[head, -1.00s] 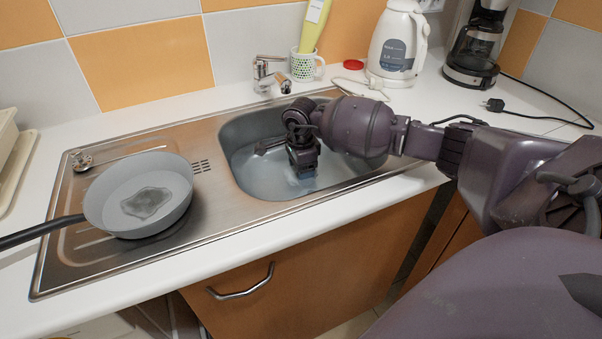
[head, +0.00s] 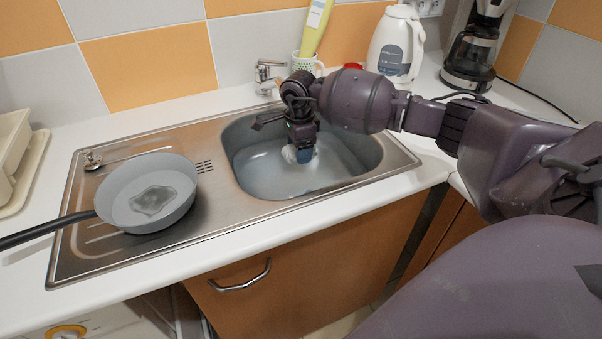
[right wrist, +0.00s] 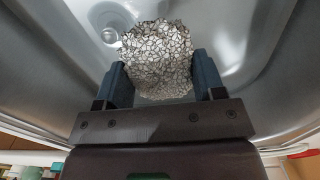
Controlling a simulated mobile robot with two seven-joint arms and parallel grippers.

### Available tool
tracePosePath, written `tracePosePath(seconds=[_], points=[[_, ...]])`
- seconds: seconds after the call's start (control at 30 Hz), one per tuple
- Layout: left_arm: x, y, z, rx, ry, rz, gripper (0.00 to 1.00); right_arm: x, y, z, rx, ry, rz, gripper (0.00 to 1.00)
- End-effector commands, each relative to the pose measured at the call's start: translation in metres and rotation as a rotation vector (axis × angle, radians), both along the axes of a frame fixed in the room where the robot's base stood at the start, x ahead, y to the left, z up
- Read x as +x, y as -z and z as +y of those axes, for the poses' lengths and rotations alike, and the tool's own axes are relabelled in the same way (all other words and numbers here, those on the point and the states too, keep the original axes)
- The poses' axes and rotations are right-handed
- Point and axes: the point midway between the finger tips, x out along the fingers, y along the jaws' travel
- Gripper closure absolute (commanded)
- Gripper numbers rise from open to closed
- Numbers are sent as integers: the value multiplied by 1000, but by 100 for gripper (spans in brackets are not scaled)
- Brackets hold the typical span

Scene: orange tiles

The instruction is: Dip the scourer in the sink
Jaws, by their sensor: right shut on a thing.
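The sink (head: 362,150) is a steel basin that seems to hold pale, greyish water. My right gripper (head: 302,150) points down over the basin and is shut on the scourer (head: 289,154). In the right wrist view the scourer (right wrist: 157,58) is a whitish, mesh-like lump between the two blue-grey fingers of the gripper (right wrist: 160,76). It hangs over the basin, with the drain behind it. I cannot tell whether its underside touches the water. My left gripper is not in view.
A grey pan (head: 180,205) with a dark patch inside stands on the drainboard (head: 100,245) at left. The faucet (head: 266,75), a dotted mug (head: 306,64), a kettle (head: 396,45) and a coffee maker (head: 474,50) stand behind. A dish rack (head: 15,165) is at far left.

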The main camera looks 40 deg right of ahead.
Motion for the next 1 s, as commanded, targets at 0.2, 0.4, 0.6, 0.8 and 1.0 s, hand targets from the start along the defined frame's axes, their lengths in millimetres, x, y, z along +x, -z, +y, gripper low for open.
tracePosePath(seconds=[0.2,0.4,0.6,0.8,1.0], points=[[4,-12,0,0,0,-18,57,0,-21,0,-1,0,-4,56],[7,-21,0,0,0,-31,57,0,-37,0,0,0,-4,56],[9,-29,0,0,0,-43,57,0,-53,0,0,0,-3,56],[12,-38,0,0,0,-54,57,0,-69,0,-1,-1,-3,56],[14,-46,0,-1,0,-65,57,0,-84,0,-1,0,-3,56]])
